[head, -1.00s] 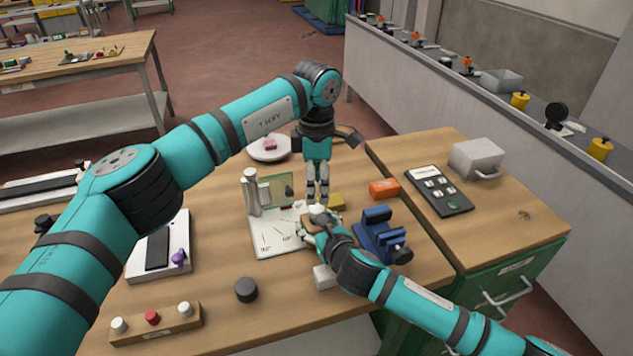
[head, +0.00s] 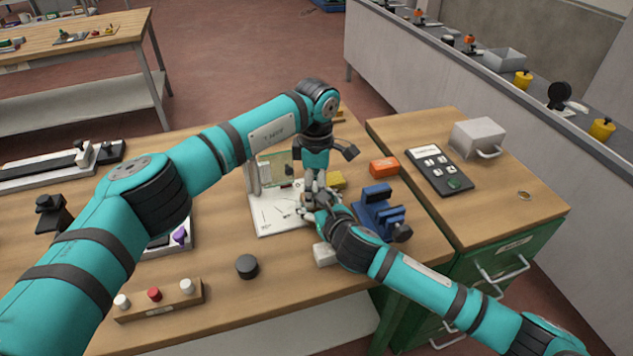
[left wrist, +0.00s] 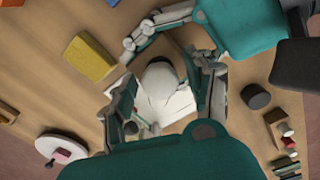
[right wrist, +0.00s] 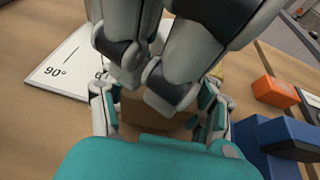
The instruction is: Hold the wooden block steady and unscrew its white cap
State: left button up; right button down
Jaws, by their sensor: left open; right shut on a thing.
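The wooden block (right wrist: 150,114) sits between the fingers of my right gripper (right wrist: 158,118), which is shut on it. In the head view the right gripper (head: 318,204) and the left one overlap and mostly hide the block. The white cap (left wrist: 160,82) is a round pale top in the left wrist view. My left gripper (head: 314,190) points down from above. Its open fingers stand on either side of the cap; I cannot tell whether they touch it. In the right wrist view the left fingers hide the cap.
A white angle sheet (head: 272,216) lies beside the grippers. A yellow block (head: 336,180), an orange box (head: 384,166) and a blue vise-like fixture (head: 380,212) stand close on the right. A black knob (head: 247,267) and a button strip (head: 158,300) are in front.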

pick_arm(q)
grip_shut()
jog(key=n, duration=0.6)
jog(key=shift+n, duration=0.4)
jog(key=shift+o, duration=0.2)
grip_release()
jog(key=shift+r, duration=2.4)
jog(key=shift+c, duration=0.2)
notch_tip(320, 180, up, 3)
jog(key=shift+r+m, duration=0.1)
jog(key=shift+m, duration=1)
jog(key=shift+f, duration=3.95)
